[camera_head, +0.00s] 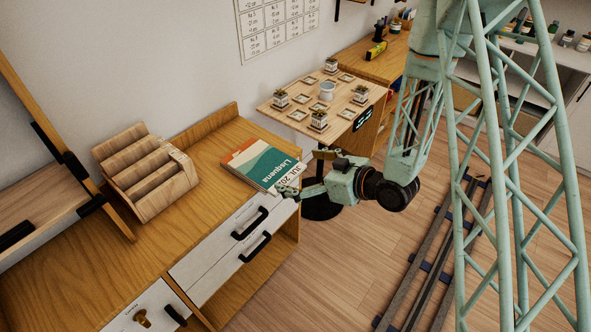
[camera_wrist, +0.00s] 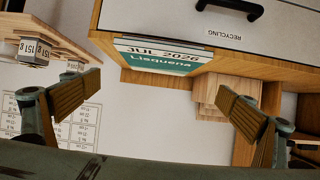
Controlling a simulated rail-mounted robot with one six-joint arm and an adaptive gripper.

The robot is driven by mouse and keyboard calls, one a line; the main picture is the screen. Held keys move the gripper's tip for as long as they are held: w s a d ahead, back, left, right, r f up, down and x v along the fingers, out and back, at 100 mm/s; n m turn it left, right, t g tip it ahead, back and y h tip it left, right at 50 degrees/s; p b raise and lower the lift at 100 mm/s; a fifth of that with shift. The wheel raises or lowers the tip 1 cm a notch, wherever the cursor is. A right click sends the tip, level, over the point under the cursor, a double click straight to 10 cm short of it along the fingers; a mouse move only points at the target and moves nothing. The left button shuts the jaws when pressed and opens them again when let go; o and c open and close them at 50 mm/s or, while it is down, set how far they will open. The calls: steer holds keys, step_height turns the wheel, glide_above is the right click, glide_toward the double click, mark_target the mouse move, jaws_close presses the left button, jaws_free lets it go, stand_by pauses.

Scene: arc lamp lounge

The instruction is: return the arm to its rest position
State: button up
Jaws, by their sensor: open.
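My gripper (camera_head: 302,174) is in the centre of the head view, at the front edge of the wooden cabinet (camera_head: 190,228). Its two fingers are spread wide. In the wrist view my gripper (camera_wrist: 160,97) is open with nothing between its pads. A green, white and orange booklet (camera_head: 262,164) marked "JUL 2026" lies on the right end of the cabinet top. Its near edge reaches the front edge, close to the fingers. The booklet (camera_wrist: 160,58) also shows in the wrist view, beyond the fingers and apart from them. My arm's rest position is not marked in these views.
A wooden stepped rack (camera_head: 148,172) stands on the cabinet. Behind my gripper is a small table (camera_head: 345,100) with several potted plants. White drawers (camera_head: 232,237) with black handles are below the cabinet top. Open floor (camera_head: 330,275) lies right of the cabinet.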

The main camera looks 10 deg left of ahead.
steer(key=shift+w+r, duration=0.1)
stand_by(0.4)
steer(key=w+d+r+m+t+h, duration=0.3)
steer(key=d+r+h, duration=0.6)
steer(key=d+r, duration=1.2)
steer(key=s+d+r+m+g+h, duration=0.25)
steer(key=s+d+r+m, duration=0.25)
steer(key=s+d+r, duration=0.55)
steer(key=s+d+r+m+g, duration=0.1)
steer(key=s+r+m, duration=0.1)
steer(key=s, duration=1.4)
steer(key=s+d+r+m+g, duration=0.1)
steer(key=s+r, duration=0.3)
steer(key=s, duration=1.1)
steer(key=shift+s+d+r+m, duration=0.15)
steer(key=shift+s+d+m, duration=0.3)
steer(key=shift+m, duration=0.35)
steer(key=shift+w+g+h, duration=0.15)
steer(key=shift+g+h, duration=0.1)
steer(key=shift+c, duration=0.4)
